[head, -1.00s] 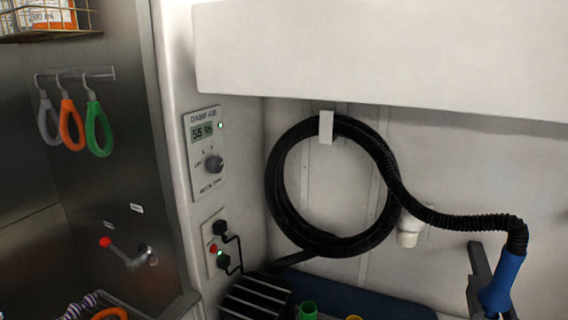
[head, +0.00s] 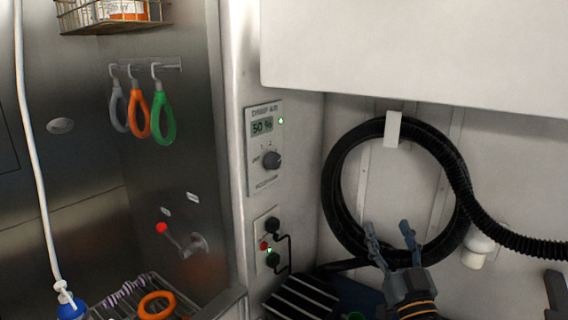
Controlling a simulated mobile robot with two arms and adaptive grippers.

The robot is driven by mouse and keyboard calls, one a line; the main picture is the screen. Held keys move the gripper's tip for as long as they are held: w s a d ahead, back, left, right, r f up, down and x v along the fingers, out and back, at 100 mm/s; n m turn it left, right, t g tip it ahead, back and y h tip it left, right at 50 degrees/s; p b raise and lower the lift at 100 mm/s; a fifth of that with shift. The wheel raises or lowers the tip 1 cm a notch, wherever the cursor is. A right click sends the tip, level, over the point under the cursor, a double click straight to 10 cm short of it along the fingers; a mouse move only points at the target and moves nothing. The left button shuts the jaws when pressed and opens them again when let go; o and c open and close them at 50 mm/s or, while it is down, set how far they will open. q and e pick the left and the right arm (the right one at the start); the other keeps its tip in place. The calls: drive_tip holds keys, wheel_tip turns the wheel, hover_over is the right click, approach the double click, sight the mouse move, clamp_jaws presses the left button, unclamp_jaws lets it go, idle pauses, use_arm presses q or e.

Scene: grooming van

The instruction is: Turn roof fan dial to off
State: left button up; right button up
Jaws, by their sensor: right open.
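My right gripper (head: 389,228) is open and empty, fingers pointing up, in front of the coiled black hose. It is to the right of and below the dial, well apart from it. My left gripper is not in view.
Below the panel, a socket plate (head: 268,243) holds black plugs and a cable. A coiled black hose (head: 335,195) hangs on the right wall. A red-tipped lever (head: 184,240) and hanging loops (head: 163,118) are at left. A white cabinet (head: 420,55) overhangs the right.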

drive_tip(key=a+r+n+g+y, duration=0.3)
drive_tip(key=a+r+n+y, duration=0.4)
drive_tip(key=r+n+y, duration=0.45)
drive_tip(key=n+g+y+p, duration=0.1)
drive_tip(key=n+g+p, duration=0.25)
drive_tip(key=g, duration=0.55)
approach(277, 161)
drive_tip(key=shift+n, duration=0.4)
drive_tip(key=x, duration=0.6)
drive_tip(key=shift+w+a+r, duration=0.15)
drive_tip(key=shift+w+a, duration=0.05)
drive_tip(key=shift+a, duration=0.15)
drive_tip(key=shift+x, duration=0.8)
drive_tip(key=c, duration=1.2)
drive_tip(key=shift+o, duration=0.2)
